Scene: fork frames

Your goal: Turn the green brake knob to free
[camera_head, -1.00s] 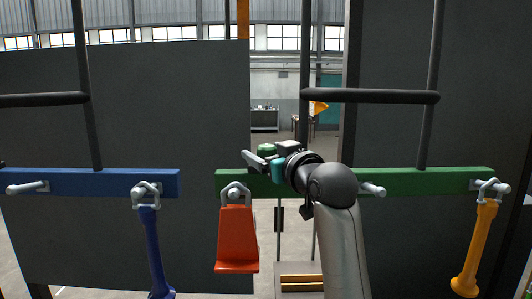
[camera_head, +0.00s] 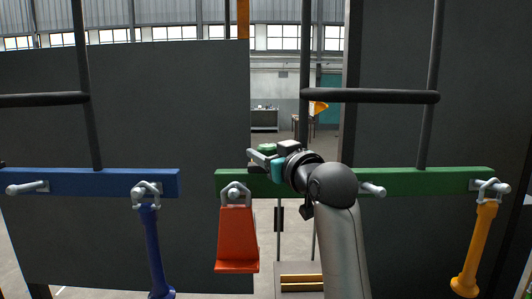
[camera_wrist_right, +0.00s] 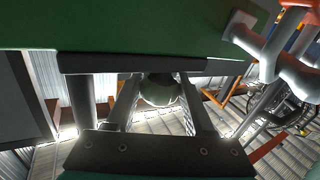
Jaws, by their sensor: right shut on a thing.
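The green brake knob (camera_head: 266,147) shows just above the left part of the green bar, partly hidden by my right gripper. My right gripper (camera_head: 258,157) reaches it from the right. In the right wrist view the rounded knob (camera_wrist_right: 160,90) sits between the two fingers (camera_wrist_right: 160,98), and the gripper is shut on it. Any mark showing the knob's setting cannot be made out. My left gripper is not in view.
The green bar (camera_head: 440,179) carries a hanging red-orange piece (camera_head: 236,235) and a yellow handle (camera_head: 474,250). A blue bar (camera_head: 90,182) with a blue handle (camera_head: 153,245) is at left. Dark upright panels (camera_head: 190,100) flank an open gap.

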